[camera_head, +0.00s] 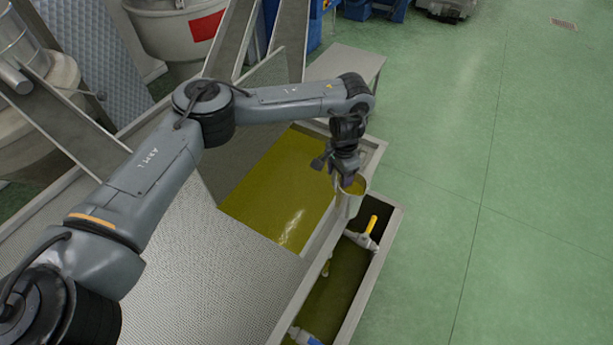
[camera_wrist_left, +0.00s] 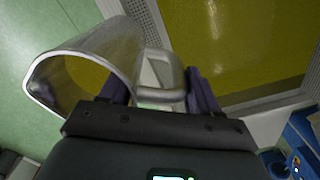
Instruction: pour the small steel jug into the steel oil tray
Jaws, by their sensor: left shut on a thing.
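The small steel jug (camera_head: 349,204) hangs from my left gripper (camera_head: 347,178) over the right rim of the steel oil tray (camera_head: 373,158). In the left wrist view the jug (camera_wrist_left: 100,67) is at the left, with its wide mouth facing lower left and a yellow-olive tint inside. My left gripper (camera_wrist_left: 160,92) is shut on the jug's handle, between its two dark fingers. The jug looks close to upright in the head view. Yellow-green oil fills the tray; its rim (camera_wrist_left: 268,103) also shows in the left wrist view. My right gripper is not in view.
A narrow trough (camera_head: 325,295) with dark green liquid and a yellow-handled valve (camera_head: 371,226) lies below the tray's right side. A perforated metal surface (camera_head: 215,275) adjoins the tray at left. Steel plates (camera_head: 285,75) rise behind.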

